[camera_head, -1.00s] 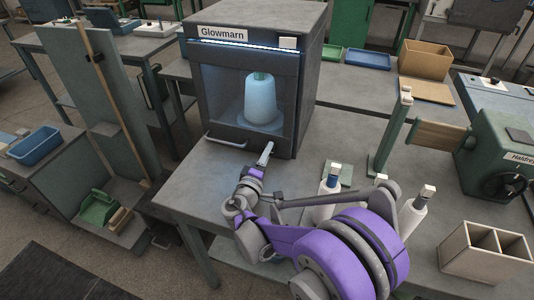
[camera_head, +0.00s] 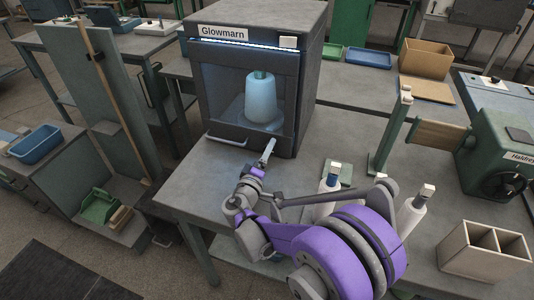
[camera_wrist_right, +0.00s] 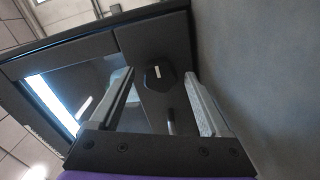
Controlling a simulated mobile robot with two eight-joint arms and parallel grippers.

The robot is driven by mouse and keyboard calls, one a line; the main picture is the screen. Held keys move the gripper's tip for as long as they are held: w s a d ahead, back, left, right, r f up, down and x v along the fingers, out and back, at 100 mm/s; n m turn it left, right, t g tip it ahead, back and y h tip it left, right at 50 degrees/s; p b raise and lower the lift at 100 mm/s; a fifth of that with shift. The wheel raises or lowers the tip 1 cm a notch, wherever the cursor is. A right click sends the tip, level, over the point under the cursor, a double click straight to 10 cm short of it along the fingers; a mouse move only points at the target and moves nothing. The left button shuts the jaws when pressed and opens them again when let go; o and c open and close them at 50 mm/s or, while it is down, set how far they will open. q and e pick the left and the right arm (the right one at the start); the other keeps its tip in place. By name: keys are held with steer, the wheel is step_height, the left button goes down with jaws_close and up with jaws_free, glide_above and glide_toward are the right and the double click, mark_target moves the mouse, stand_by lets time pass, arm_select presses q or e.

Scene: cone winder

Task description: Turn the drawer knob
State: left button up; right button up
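A dark, many-sided knob (camera_wrist_right: 160,77) with a short white mark sits on the front of the dark cabinet labelled Glowmarn (camera_head: 295,115). In the head view I cannot make out the knob near my gripper. My right gripper (camera_head: 268,150) is at the lower right of the cabinet front. In the right wrist view the two fingers of this gripper (camera_wrist_right: 162,88) are apart, one on each side of the knob in the picture. I cannot tell whether they touch it. My left gripper is not in view.
A pale handle (camera_head: 226,141) juts from the lower left of the cabinet front. A blue cone (camera_head: 258,100) stands behind its window. White bottle-like items (camera_head: 411,215) stand close to my right arm. A divided wooden box (camera_head: 470,262) stands at right. The table's front left is clear.

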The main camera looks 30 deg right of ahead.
steer(key=v, duration=1)
steer(key=shift+s+a, duration=0.25)
steer(key=shift+s, duration=0.05)
